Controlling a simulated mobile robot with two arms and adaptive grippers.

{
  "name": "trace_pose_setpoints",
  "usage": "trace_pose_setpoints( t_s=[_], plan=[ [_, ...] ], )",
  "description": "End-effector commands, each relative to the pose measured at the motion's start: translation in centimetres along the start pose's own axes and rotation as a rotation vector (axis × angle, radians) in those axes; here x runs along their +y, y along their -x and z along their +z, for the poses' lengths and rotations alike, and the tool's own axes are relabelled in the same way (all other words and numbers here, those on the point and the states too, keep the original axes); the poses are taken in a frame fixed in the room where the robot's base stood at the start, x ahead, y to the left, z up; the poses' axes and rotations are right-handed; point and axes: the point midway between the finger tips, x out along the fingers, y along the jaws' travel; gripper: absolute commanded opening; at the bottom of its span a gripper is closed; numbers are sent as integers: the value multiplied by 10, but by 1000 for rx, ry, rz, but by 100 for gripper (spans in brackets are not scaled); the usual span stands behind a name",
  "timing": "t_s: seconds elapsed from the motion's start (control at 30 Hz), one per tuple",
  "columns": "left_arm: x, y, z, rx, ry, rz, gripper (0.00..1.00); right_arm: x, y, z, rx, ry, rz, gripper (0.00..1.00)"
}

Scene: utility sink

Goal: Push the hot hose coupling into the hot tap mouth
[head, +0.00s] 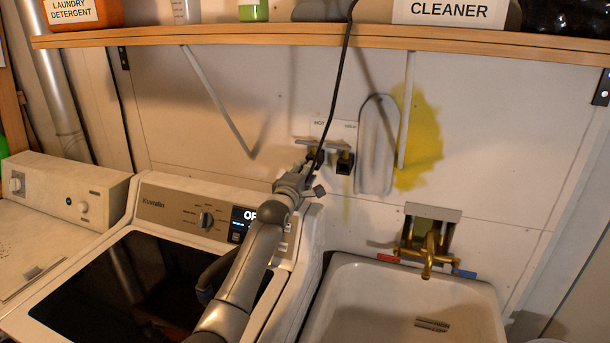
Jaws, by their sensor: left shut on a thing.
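My left gripper (309,171) is raised at the wall taps above the back right corner of the washer. It is shut on the dark hot hose coupling (316,158), which is mostly hidden by the fingers. A thin black hose (345,62) runs down past the shelf to it. The hot tap (308,143) is under the HOT label, just above and behind the gripper; its mouth is hidden. I cannot tell whether coupling and mouth touch. The cold tap (345,152) is just to the right, with a dark fitting under it. My right gripper is out of view.
A wooden shelf (320,37) with bottles and boxes crosses above. A grey ironing-board-shaped item (376,145) hangs right of the taps. A white sink (345,300) with a brass faucet (430,255) stands lower right. The washer (165,208) lies below my arm.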

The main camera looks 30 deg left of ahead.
Motion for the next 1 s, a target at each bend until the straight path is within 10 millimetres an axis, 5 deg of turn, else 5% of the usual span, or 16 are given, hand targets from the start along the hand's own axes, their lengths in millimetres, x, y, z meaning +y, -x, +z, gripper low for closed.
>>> trace_pose_setpoints(
  t_s=[1.0],
  plan=[
    [1, -26, 0, 0, 0, 3, 0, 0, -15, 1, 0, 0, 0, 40]
  ],
)
